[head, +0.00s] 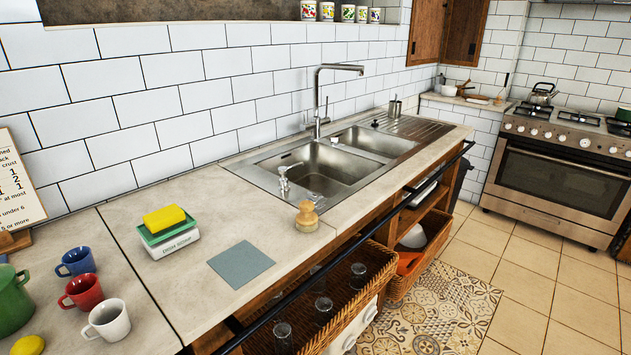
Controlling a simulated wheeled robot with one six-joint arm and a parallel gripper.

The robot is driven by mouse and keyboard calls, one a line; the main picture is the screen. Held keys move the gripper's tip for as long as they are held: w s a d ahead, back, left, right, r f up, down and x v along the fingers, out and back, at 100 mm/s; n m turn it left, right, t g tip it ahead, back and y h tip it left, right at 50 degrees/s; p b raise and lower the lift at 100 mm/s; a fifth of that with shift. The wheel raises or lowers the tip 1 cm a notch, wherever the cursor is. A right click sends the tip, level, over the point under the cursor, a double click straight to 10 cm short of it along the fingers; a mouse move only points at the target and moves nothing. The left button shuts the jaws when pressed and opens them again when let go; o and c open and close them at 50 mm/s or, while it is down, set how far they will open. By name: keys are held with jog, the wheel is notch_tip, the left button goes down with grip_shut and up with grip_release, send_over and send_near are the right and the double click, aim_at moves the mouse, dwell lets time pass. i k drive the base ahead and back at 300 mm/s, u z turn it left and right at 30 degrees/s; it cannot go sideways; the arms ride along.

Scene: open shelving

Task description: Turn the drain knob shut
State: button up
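A steel double-basin sink (258,162) is set into the counter in the head view. A small silver fitting with a lever-like top (284,180) stands upright at the near left edge of the left basin; it looks like the drain knob. I cannot tell its turn position. A tall tap (318,105) rises behind the basins, its spout pointing right. Both basins look empty of dishes. My gripper is not in view.
A wooden-handled brush (307,216) stands on the counter close to the knob. A soap tray with sponges (167,230) and a grey cloth (241,264) lie nearer. Mugs (108,319) stand lower left. A dark rail (300,287) runs along the front edge, above a basket with glasses (343,318).

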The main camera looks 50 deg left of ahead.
aim_at(314, 199)
jog(key=u, duration=0.45)
jog(key=i, duration=0.9)
jog(key=u, duration=1.5)
jog(key=i, duration=0.65)
jog(key=u, duration=0.5)
